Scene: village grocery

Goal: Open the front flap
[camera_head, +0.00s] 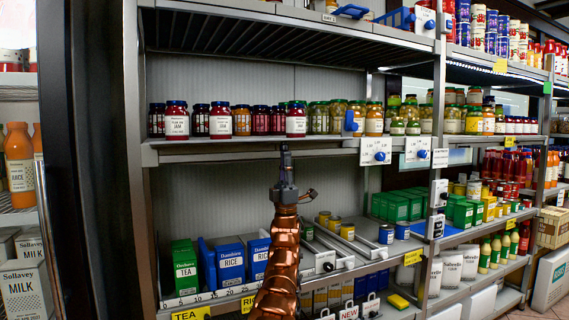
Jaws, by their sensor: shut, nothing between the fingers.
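My gripper (285,152) is at the end of my copper-coloured arm, in the middle of the view. It points up, its fingers together and empty, in front of the edge of the jar shelf (240,149). No part is plainly marked as the front flap, and I cannot tell which piece it is. White plates with blue knobs hang on the shelf front: one (376,151) is right of my gripper and another (417,152) is farther right. My gripper appears apart from both. My arm hides part of the lower shelf.
Several jam jars (220,120) and other jars line the middle shelf. Green tea boxes (186,268), blue rice boxes (231,264) and sliding trays with small tins (347,231) fill the lower shelf. A dark post (85,150) stands at left.

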